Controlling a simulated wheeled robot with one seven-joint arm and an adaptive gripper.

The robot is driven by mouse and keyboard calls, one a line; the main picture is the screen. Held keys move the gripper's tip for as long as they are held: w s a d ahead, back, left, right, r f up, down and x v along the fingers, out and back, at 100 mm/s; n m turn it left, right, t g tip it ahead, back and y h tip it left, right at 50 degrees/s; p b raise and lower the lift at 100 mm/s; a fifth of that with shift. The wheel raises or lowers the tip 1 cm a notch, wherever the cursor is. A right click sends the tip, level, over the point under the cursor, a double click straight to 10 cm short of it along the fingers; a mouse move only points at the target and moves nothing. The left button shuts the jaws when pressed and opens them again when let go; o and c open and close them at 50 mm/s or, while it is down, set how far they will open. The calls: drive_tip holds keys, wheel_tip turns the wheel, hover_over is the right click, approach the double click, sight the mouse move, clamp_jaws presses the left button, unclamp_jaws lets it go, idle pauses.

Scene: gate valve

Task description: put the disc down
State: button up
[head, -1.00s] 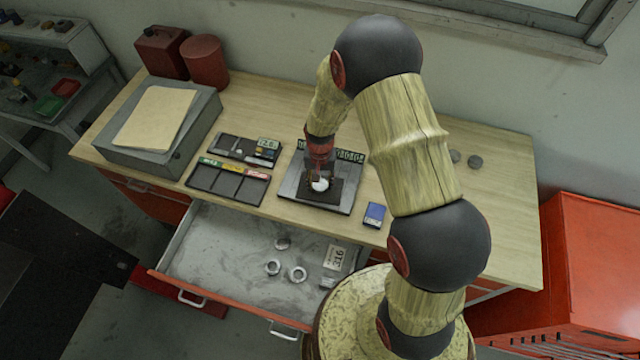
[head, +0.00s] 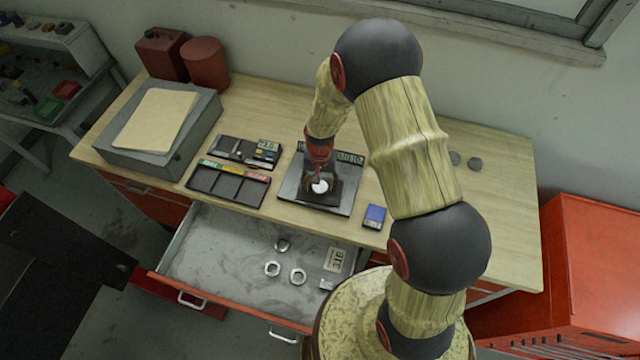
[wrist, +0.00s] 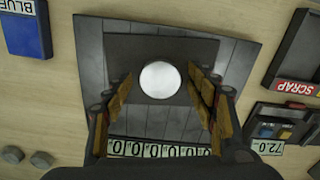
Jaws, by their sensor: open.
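The disc (wrist: 160,80) is a bright, pale round piece. It lies on the dark square pad of a grey plate with a number display (wrist: 120,42). In the head view the disc (head: 320,186) shows just below my gripper (head: 318,172). In the wrist view my gripper (wrist: 163,95) is open, with one finger on each side of the disc and a visible gap at both sides. The fingertips are close to the pad; their exact height is hard to tell.
A blue box (head: 374,216) stands right of the plate. A sorting tray (head: 228,184) with coloured labels lies to its left, beside a small dark instrument (head: 245,151). The open drawer (head: 225,250) below holds several metal rings. Two grey discs (head: 475,163) lie at right.

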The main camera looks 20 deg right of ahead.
wheel_tip(320, 180, up, 12)
drive_tip(key=p, duration=0.7)
wheel_tip(320, 180, up, 11)
drive_tip(key=t, duration=0.1)
hover_over(320, 187)
drive_tip(key=s+r+n+t, duration=0.2)
drive_tip(key=s+r, duration=0.4)
drive_tip(key=r, duration=0.7)
drive_tip(key=s+r+n+t, duration=0.2)
drive_tip(key=s+r+n, duration=0.1)
drive_tip(key=s+r, duration=0.8)
drive_tip(key=s, duration=0.5)
drive_tip(key=shift+r+t, duration=0.15)
drive_tip(key=shift+t, duration=0.15)
drive_tip(key=shift+w, duration=0.1)
